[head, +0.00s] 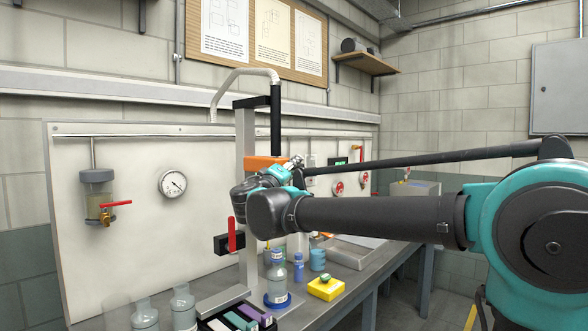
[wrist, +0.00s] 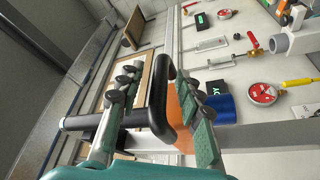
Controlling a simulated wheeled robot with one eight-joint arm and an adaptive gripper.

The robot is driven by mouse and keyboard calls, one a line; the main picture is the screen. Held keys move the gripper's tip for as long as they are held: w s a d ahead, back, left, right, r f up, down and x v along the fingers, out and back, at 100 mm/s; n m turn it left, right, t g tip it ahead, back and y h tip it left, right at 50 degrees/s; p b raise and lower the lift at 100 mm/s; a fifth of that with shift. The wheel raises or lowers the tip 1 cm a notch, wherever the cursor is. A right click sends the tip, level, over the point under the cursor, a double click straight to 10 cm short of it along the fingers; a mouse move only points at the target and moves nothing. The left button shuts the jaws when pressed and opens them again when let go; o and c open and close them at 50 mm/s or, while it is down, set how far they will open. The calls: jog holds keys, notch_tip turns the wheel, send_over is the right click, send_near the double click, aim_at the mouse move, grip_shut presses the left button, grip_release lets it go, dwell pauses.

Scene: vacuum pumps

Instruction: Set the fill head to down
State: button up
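The fill head's orange block (head: 264,162) sits on the upright grey post (head: 247,205), high above the bench. My gripper (head: 294,167) is beside this block and partly covers it in the head view. In the wrist view, a black looped handle (wrist: 157,100) stands out from the orange block (wrist: 184,128). The fingers of my gripper (wrist: 160,84) are spread on either side of the handle, with a visible gap at the left finger. Contact at the right finger cannot be told.
A red lever (head: 232,234) is lower on the post. A blue-ringed bottle (head: 278,290) stands below, near a yellow block (head: 325,288) and several other bottles. A white panel (head: 135,200) with a gauge (head: 173,184) is behind. A white hose (head: 243,73) arches above.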

jog(key=shift+w+r, duration=0.1)
jog(key=shift+w, duration=0.15)
jog(key=shift+c, duration=0.6)
grip_shut()
